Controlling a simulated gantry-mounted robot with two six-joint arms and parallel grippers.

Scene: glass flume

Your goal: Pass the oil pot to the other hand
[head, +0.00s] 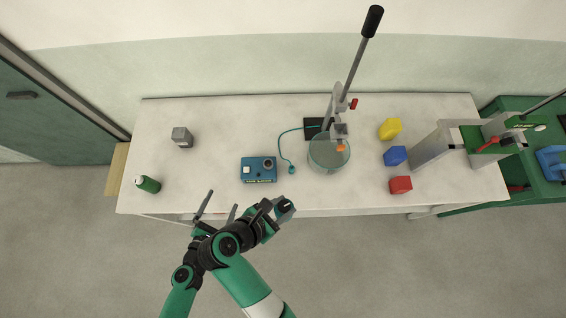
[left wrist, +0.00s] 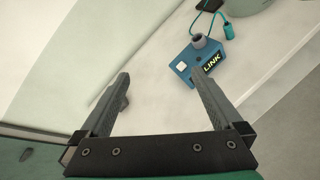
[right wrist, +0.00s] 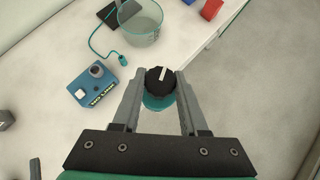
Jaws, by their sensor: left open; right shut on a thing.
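The oil pot shows in the right wrist view as a round teal body (right wrist: 158,103) under a black ribbed cap with a white mark. My right gripper (right wrist: 160,78) is shut on it, one finger on each side. In the head view, the right gripper (head: 279,207) is in front of the bench's front edge, and the pot is a small dark shape there. My left gripper (head: 217,203) is to its left, open and empty. In the left wrist view, the left gripper's fingers (left wrist: 160,76) are wide apart, with nothing between them.
A white bench (head: 220,120) holds a blue box (head: 259,170) with a cabled probe, a glass vessel (head: 328,155) under a lever press, a grey cube (head: 181,137), a green can (head: 148,184), and yellow, blue and red blocks (head: 400,185).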

